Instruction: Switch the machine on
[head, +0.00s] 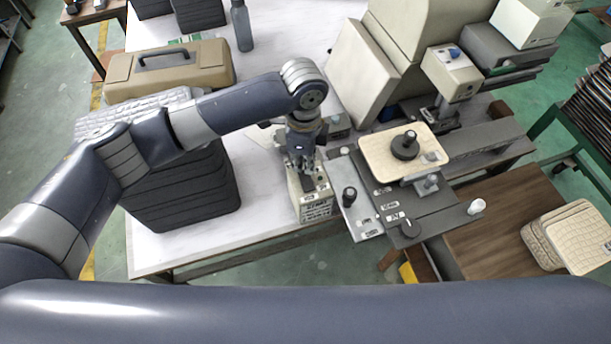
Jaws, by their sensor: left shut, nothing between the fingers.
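A small beige box (317,208) with printed labels on its front and a dark part on its top stands near the front right edge of the white table. My left gripper (308,172) is shut and empty, pointing down over the top of this box. I cannot tell whether the fingertips touch it, and they hide part of its top. To the right is a grey panel (365,222) with a black knob (349,196) and labels. Beside it is a dark machine panel with a cream plate (375,160) carrying a round black knob (405,146). My right gripper is not in view.
Black stacked cases (185,195) and a tan toolbox (170,68) stand left on the white table (215,230). A grey bottle (241,25) stands behind. A large beige machine housing (372,75) rises at the back right. A brown table (495,230) is at right.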

